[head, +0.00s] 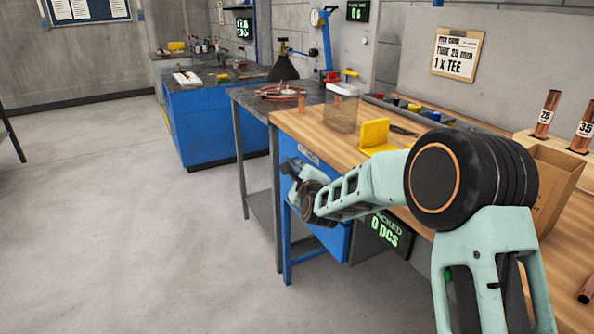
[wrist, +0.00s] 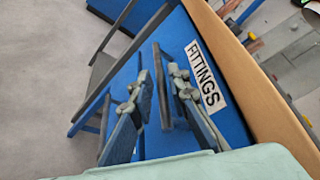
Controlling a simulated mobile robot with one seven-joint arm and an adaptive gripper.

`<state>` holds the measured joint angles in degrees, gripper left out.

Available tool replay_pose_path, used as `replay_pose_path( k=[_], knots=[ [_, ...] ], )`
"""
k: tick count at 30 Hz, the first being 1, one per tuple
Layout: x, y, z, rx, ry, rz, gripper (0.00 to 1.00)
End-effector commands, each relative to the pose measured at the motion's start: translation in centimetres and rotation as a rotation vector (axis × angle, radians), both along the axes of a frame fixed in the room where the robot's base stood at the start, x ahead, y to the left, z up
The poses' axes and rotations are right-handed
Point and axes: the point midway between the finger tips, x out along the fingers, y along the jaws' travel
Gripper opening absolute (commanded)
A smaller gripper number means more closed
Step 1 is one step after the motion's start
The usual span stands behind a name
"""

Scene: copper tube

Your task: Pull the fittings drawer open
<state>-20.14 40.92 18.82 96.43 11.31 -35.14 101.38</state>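The fittings drawer has a blue front (wrist: 222,100) with a white FITTINGS label (wrist: 202,75), under the wooden bench top. Its label (head: 308,154) also shows in the head view, where the front looks flush with the bench. A dark bar handle (wrist: 159,85) stands out from the front in the wrist view. My gripper (wrist: 162,82) is open, one finger on each side of the handle, with gaps visible between. Whether either finger touches the handle, I cannot tell. In the head view my gripper (head: 292,172) is at the drawer front, partly hidden by my arm.
The wooden bench top (head: 320,130) carries a yellow bracket (head: 374,136), a clear container (head: 341,108) and a cardboard box (head: 553,185). A grey side table (head: 262,104) stands just beyond. The floor (head: 140,240) left of the bench is clear.

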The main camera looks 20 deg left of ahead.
Motion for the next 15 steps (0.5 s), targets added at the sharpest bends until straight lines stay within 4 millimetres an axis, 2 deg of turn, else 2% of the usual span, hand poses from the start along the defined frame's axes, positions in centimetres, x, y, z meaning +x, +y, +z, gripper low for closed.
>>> replay_pose_path(
  k=[6, 15],
  knots=[
    [2.0, 1.2, -0.6, 0.000, 0.000, 0.000, 0.16],
    [2.7, 1.6, -0.7, -0.001, 0.000, 0.001, 0.16]
  ],
)
